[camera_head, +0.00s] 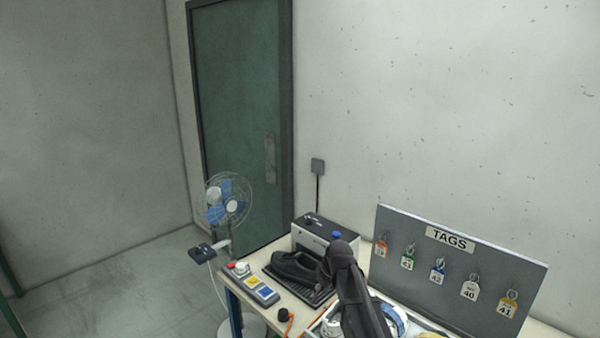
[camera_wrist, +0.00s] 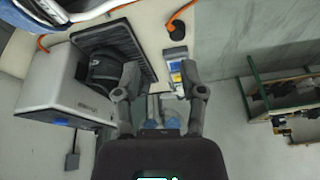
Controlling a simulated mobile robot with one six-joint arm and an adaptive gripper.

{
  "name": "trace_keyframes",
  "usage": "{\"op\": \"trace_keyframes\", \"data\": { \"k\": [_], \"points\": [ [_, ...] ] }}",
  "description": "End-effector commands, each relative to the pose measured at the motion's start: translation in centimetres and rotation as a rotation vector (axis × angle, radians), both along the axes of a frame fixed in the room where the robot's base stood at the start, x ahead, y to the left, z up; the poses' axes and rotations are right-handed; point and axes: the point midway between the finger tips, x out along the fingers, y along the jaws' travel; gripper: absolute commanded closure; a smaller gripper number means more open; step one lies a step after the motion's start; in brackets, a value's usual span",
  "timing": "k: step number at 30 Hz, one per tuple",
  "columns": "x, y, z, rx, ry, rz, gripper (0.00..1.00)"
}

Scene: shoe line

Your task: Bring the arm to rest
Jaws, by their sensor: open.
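My gripper (camera_wrist: 160,72) shows in the wrist view with its two dark fingers spread wide apart. Nothing is between the fingertips; the tan worktop and a strip of floor show beyond them. A black shoe (camera_head: 290,268) lies on a dark ribbed mat beside my arm. The shoe (camera_wrist: 104,70) also shows in the wrist view, left of my gripper and partly behind the left finger.
A grey machine box (camera_head: 312,235) stands behind the shoe. A small control panel (camera_head: 256,285) sits at the bench's left edge. A TAGS board (camera_head: 455,262) with several hanging tags stands right. A fan (camera_head: 225,198) is left of the bench.

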Motion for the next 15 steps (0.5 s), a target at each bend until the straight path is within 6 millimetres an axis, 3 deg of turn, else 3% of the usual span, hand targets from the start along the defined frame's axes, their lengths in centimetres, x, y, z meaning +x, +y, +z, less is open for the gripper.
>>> {"op": "trace_keyframes", "data": {
  "k": [1,9,15],
  "points": [
    [-2.7,-1.1,-0.7,-0.008,0.026,-0.044,0.47],
    [-14.3,-6.6,-3.1,-0.081,0.188,-0.356,0.47],
    [-20.4,-9.2,-4.0,-0.132,0.266,-0.542,0.47]
  ]
}}
